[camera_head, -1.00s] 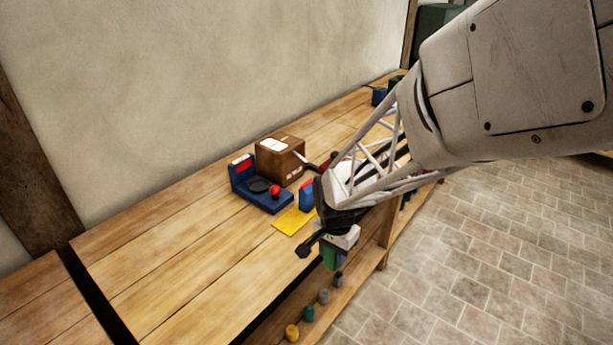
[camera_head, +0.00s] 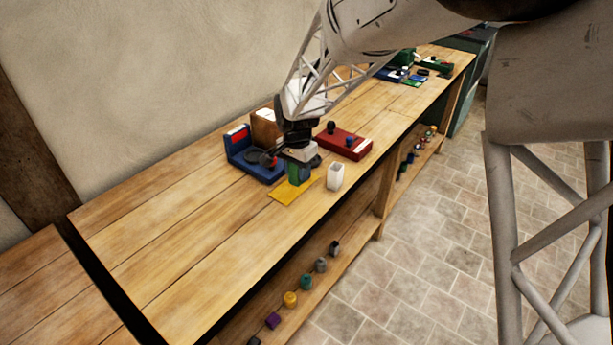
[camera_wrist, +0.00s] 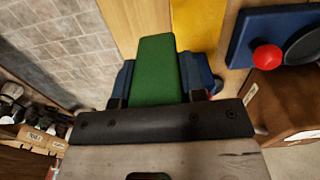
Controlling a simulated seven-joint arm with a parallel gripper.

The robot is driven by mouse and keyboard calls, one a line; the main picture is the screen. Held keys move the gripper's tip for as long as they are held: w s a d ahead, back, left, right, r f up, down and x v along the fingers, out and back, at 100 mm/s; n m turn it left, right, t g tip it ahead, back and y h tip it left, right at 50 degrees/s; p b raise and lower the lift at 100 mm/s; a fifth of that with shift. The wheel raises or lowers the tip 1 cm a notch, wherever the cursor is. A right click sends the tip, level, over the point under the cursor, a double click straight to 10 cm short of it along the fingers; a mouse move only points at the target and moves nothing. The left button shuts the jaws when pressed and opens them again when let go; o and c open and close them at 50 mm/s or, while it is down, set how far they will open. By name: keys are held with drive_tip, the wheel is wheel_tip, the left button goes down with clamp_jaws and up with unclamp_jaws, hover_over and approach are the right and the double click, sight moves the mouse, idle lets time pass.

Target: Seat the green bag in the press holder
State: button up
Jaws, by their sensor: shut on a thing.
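My gripper (camera_head: 299,162) is shut on the green bag (camera_head: 298,175), low over the workbench at the yellow mat's far edge. In the wrist view, the green bag (camera_wrist: 156,68) stands out between the two fingers (camera_wrist: 158,100). A blue block, which may be the press holder (camera_wrist: 197,72), shows on both sides of the bag there. The bag hides its middle, so I cannot tell whether the bag is inside it or above it. In the head view that block is mostly hidden behind the bag and gripper.
A blue device (camera_head: 240,150) with a red label stands left of my gripper, beside a brown box (camera_head: 263,125). The yellow mat (camera_head: 285,193) lies in front. A white cup (camera_head: 335,177) and a red case (camera_head: 345,143) stand to the right. The bench's near left is clear.

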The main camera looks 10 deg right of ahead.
drive_tip(key=w+a+r, duration=0.1)
drive_tip(key=w+a, duration=0.5)
drive_tip(key=w, duration=0.4)
drive_tip(key=w+a, duration=0.6)
drive_tip(key=w, duration=0.4)
drive_tip(key=shift+w+a+r, duration=0.15)
drive_tip(key=shift+a+r, duration=0.15)
drive_tip(key=shift+r, duration=0.05)
drive_tip(key=shift+f, duration=0.1)
drive_tip(key=shift+f, duration=2.75)
drive_tip(key=shift+f, duration=0.6)
drive_tip(key=o, duration=0.7)
drive_tip(key=shift+r, duration=5.45)
